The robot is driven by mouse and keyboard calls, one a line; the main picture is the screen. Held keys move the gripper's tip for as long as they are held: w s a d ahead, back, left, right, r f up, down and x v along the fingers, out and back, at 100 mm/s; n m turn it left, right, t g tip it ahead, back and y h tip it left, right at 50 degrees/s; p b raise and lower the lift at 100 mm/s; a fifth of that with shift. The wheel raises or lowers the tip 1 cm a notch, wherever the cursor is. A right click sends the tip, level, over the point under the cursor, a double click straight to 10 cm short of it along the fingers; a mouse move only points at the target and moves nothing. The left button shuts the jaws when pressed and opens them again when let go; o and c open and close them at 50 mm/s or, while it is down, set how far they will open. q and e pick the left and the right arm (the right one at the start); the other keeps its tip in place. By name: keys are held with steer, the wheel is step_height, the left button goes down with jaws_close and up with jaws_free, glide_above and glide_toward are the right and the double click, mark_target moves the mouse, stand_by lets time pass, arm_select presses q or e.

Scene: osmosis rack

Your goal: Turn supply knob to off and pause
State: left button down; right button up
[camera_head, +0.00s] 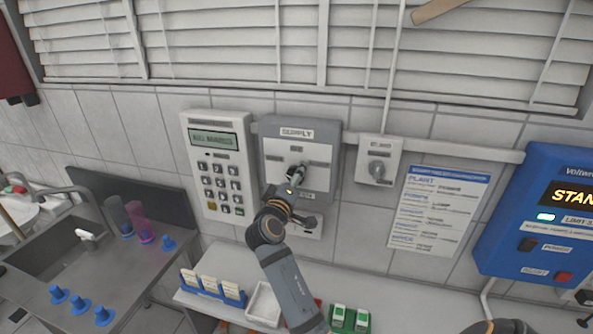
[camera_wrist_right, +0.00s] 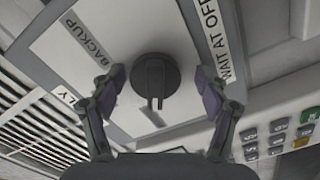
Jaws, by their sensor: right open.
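The supply panel (camera_head: 328,147) is a grey box on the tiled wall, headed "SUPPLY". My right gripper (camera_head: 297,176) is in front of it and largely covers the knob in the head view. In the right wrist view the dark round supply knob (camera_wrist_right: 156,80) sits on the white plate, its raised grip pointing down in the picture. The open fingers (camera_wrist_right: 160,84) stand on either side of the knob, with a visible gap on both sides. "BACKUP" and "WAIT AT OFF" labels show beside it. My left gripper is not in view.
A keypad unit (camera_head: 217,165) is close on the panel's left, and a small box with a round knob (camera_head: 378,160) on its right. A paper notice (camera_head: 440,207) and a blue unit (camera_head: 545,215) are further right. A counter (camera_head: 390,300) with small trays lies below.

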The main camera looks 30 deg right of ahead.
steer(key=shift+s+a+r, duration=0.4)
steer(key=shift+s+a, duration=0.1)
steer(key=shift+a, duration=0.2)
steer(key=shift+c, duration=0.8)
steer(key=shift+a+r, duration=0.1)
steer(key=shift+c, duration=2.3)
steer(key=shift+w+d, duration=0.1)
steer(key=shift+d, duration=0.1)
steer(key=c, duration=0.5)
steer(key=shift+f, duration=0.2)
arm_select(q)
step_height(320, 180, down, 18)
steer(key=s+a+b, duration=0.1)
steer(key=b, duration=1.6)
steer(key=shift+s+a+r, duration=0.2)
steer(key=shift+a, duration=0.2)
arm_select(e)
steer(key=shift+d+r+m, duration=0.1)
steer(key=shift+m, duration=5.8)
